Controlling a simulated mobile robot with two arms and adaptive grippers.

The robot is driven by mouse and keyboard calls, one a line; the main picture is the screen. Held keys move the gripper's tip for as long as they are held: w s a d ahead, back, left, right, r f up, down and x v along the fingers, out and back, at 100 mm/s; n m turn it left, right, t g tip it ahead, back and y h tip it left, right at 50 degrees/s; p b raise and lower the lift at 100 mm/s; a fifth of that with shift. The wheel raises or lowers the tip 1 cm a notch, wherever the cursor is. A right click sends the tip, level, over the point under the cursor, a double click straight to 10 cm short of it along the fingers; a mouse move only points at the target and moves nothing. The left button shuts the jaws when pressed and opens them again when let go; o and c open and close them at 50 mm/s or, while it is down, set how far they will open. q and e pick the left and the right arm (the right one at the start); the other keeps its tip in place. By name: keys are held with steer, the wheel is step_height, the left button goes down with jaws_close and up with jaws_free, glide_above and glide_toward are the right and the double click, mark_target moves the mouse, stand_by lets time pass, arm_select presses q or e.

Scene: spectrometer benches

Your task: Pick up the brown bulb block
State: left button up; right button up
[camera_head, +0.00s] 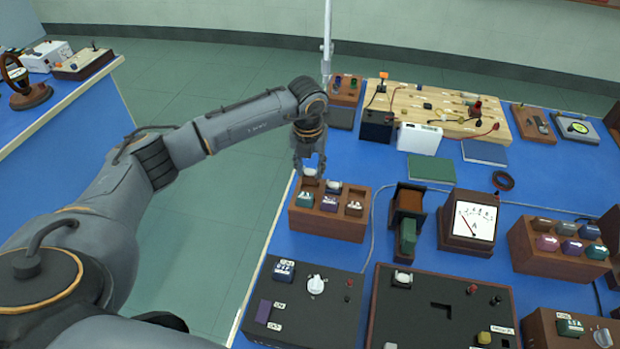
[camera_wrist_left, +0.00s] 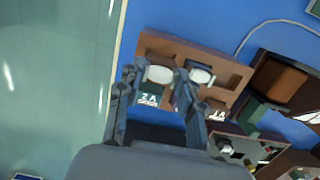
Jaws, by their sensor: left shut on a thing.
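A brown wooden rack (camera_head: 327,227) stands near the left edge of the blue bench. Its front row shows a teal block (camera_head: 304,201), a purple block (camera_head: 328,203) and a brown slot with a white label at right; whether a block sits there I cannot tell. My left gripper (camera_head: 310,168) is over the rack's back left corner, shut on a white-domed bulb block (camera_wrist_left: 159,74). Its body colour is mostly hidden, and I cannot tell whether it is clear of its slot. A dark block with a white dome (camera_head: 333,186) stands right beside it. My right gripper is out of view.
A brown and green stand (camera_head: 408,208), an ammeter (camera_head: 468,222) and another rack of coloured blocks (camera_head: 560,258) are to the right. Dark panels (camera_head: 300,315) lie in front. A green book (camera_head: 431,169) lies behind. Open floor is to the left.

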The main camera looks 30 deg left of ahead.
arm_select(q)
steer(key=s+d+r+b, duration=0.3)
steer(key=s+d+r, duration=0.5)
steer(key=d+r, duration=0.3)
steer(key=shift+s+r, duration=0.4)
steer(key=shift+r, duration=0.4)
